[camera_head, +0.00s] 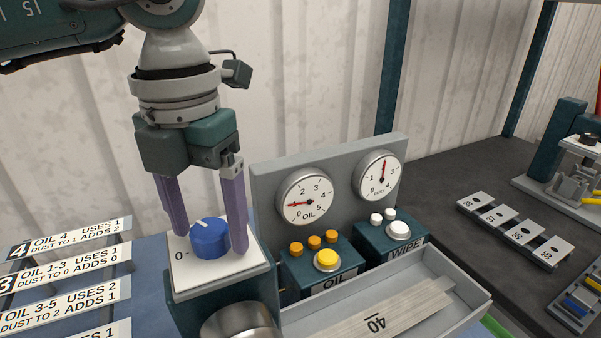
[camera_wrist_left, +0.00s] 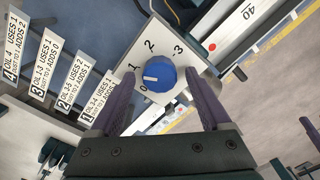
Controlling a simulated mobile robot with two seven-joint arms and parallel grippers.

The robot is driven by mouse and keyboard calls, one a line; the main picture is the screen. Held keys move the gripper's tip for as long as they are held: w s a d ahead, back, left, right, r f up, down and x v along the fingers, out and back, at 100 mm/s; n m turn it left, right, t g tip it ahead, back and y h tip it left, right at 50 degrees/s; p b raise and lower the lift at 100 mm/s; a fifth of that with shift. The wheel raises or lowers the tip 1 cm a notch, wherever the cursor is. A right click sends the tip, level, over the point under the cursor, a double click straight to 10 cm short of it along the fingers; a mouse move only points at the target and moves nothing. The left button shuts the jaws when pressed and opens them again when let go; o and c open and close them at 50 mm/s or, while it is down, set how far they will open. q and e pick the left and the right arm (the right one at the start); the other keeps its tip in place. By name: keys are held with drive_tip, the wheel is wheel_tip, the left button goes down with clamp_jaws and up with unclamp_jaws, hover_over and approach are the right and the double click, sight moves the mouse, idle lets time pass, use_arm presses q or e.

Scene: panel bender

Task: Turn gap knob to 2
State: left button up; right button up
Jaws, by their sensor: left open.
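The blue gap knob (camera_head: 209,240) sits on a white dial plate (camera_head: 205,276) on top of a teal block. In the left wrist view the knob (camera_wrist_left: 160,73) has a white pointer mark that appears to lie between 0 and 1. The numbers 0 to 3 run around it on the plate (camera_wrist_left: 186,63). My left gripper (camera_head: 210,238) points down over the dial, with its two purple fingers open on either side of the knob. Gaps show between the fingers and the knob in the wrist view.
A grey panel with OIL gauge (camera_head: 305,198) and DUST gauge (camera_head: 379,176) stands right of the dial. A yellow OIL button (camera_head: 327,260) and white WIPE button (camera_head: 398,230) sit below. A grey tray (camera_head: 462,281) is in front. Rule cards (camera_head: 66,287) lie left.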

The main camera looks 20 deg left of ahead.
use_arm(q)
clamp_jaws()
idle(0.6)
